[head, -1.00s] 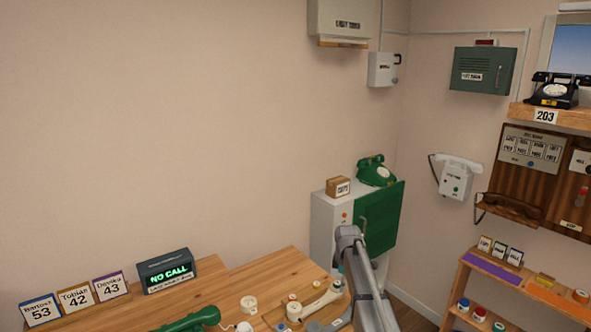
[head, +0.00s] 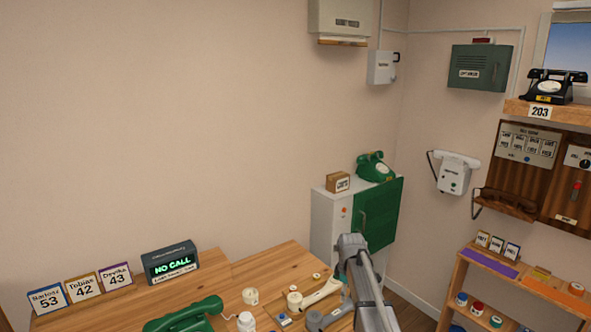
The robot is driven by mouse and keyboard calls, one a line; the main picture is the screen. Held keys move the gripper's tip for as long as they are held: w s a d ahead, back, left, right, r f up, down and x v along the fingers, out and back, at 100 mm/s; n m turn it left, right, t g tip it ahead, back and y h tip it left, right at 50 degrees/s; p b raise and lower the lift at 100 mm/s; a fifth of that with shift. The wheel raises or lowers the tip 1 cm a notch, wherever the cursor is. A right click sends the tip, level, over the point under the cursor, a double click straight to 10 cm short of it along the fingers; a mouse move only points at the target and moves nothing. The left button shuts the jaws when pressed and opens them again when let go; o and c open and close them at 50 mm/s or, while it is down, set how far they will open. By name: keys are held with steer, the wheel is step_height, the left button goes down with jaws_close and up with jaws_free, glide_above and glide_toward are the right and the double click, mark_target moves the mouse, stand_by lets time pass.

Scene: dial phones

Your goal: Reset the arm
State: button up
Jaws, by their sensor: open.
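My arm (head: 361,280) rises from the bottom edge, right of centre in the head view, in front of the wooden table and the green-doored cabinet. Its upper end is a grey rounded joint. My gripper does not show; it is hidden or outside the picture.
The wooden table (head: 225,285) holds a green handset (head: 185,315), a cream handset (head: 322,293), small pots and a NO CALL display (head: 170,262). The cabinet (head: 325,222) stands behind my arm. A shelf (head: 455,290) stands right.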

steer(key=s+f+m+b, duration=0.2)
steer(key=s+m, duration=0.4)
steer(key=s, duration=0.6)
steer(key=s+f+m+b, duration=0.3)
steer(key=s+m, duration=0.3)
steer(key=s, duration=0.6)
steer(key=shift+s+f+m, duration=0.25)
steer(key=shift+f+m, duration=0.05)
steer(key=shift+f, duration=0.05)
